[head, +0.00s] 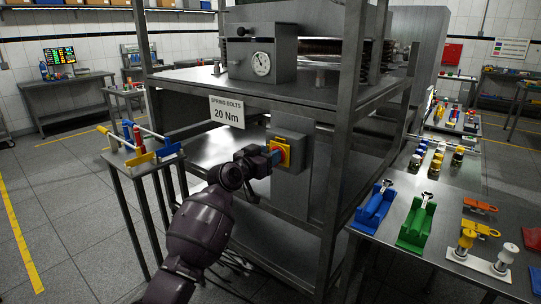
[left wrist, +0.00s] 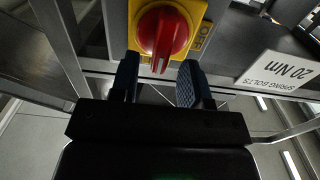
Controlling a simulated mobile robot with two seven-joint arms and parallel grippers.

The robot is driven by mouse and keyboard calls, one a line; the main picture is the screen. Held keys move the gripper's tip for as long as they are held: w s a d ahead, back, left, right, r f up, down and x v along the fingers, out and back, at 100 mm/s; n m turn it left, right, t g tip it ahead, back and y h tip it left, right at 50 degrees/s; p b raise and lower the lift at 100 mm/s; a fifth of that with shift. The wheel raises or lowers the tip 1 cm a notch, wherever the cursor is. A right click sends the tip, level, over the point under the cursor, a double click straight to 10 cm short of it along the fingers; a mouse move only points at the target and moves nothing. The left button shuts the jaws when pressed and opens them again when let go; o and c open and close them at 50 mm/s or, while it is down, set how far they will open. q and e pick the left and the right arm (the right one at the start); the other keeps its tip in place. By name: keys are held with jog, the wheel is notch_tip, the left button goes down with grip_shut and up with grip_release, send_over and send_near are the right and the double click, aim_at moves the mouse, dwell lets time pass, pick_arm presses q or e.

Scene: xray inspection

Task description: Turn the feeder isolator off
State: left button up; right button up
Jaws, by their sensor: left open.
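The feeder isolator is a red rotary knob (left wrist: 163,32) on a yellow plate (left wrist: 196,10), seen close in the left wrist view. The knob's raised grip runs roughly up and down in that picture, and the printed word OFF is to its right. In the head view the yellow plate (head: 295,147) is on a grey box on the steel frame, with the knob partly hidden by my gripper. My left gripper (left wrist: 158,76) is open, with its blue fingertips either side of the knob's lower end and gaps visible. It also shows in the head view (head: 272,158). My right gripper is not in view.
A "SPRING BOLTS 20 Nm" sign (head: 227,112) hangs on the frame left of the isolator. A steel frame post (head: 345,130) stands close to its right. A small table (head: 141,166) with tools is at left. A bench at right holds blue (head: 374,207) and green (head: 416,223) holders.

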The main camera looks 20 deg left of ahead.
pick_arm(q)
jog(key=shift+w+d, duration=0.2)
jog(key=shift+w, duration=0.25)
grip_shut()
